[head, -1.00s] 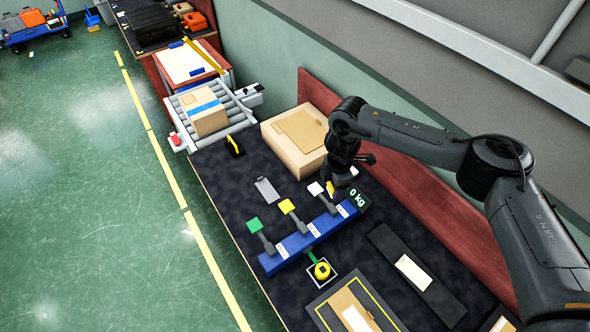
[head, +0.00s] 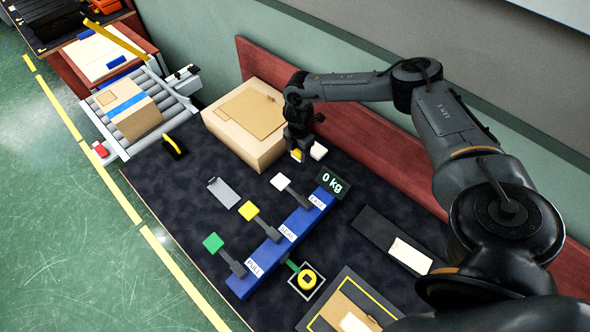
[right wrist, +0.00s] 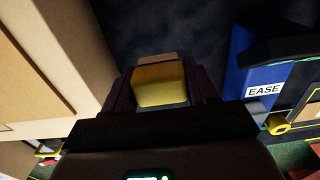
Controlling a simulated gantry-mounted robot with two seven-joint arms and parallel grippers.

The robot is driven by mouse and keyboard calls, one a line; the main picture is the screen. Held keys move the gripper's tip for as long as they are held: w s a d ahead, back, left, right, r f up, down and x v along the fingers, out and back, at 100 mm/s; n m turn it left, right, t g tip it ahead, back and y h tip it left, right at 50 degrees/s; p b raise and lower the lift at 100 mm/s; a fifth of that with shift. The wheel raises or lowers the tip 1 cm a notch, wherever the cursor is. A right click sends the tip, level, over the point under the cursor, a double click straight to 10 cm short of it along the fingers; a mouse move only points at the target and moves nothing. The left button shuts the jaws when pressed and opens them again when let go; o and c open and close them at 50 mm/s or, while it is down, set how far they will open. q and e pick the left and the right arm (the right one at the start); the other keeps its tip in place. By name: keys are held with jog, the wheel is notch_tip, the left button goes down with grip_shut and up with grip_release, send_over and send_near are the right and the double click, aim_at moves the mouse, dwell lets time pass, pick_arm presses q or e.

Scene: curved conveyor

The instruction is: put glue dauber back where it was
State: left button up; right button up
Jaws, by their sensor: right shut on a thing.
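My right gripper (head: 298,148) is shut on a small yellow block-like piece (head: 296,155), apparently the glue dauber, beside the large cardboard box. In the right wrist view the yellow piece (right wrist: 160,84) sits between the dark fingers, with a tan part at its far end. The gripper appears above the dark mat; its exact height is unclear. A small white block (head: 318,151) shows just right of the gripper. I cannot tell whether they touch. My left gripper is out of view.
The cardboard box (head: 235,145) stands close left of the gripper. A blue bar (head: 270,255) with white, yellow and green paddles and a 0 kg display (head: 333,182) lies in front. A red back panel (head: 345,140) runs behind. Dark mat (head: 190,185) is bare near the grey clip-like piece (head: 225,192).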

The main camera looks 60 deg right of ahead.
send_over(298, 170)
notch_tip(298, 170, down, 4)
jog(key=shift+f, duration=0.15)
jog(key=shift+f+b, duration=0.3)
jog(key=shift+f, duration=0.75)
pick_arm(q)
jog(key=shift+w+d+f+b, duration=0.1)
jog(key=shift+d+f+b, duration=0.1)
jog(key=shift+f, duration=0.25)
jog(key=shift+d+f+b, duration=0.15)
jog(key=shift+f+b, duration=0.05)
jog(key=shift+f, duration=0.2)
pick_arm(e)
jog(key=shift+f, duration=1.2)
jog(key=shift+f, duration=0.15)
jog(key=o, duration=0.9)
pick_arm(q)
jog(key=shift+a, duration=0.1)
pick_arm(e)
jog(key=shift+o, duration=0.2)
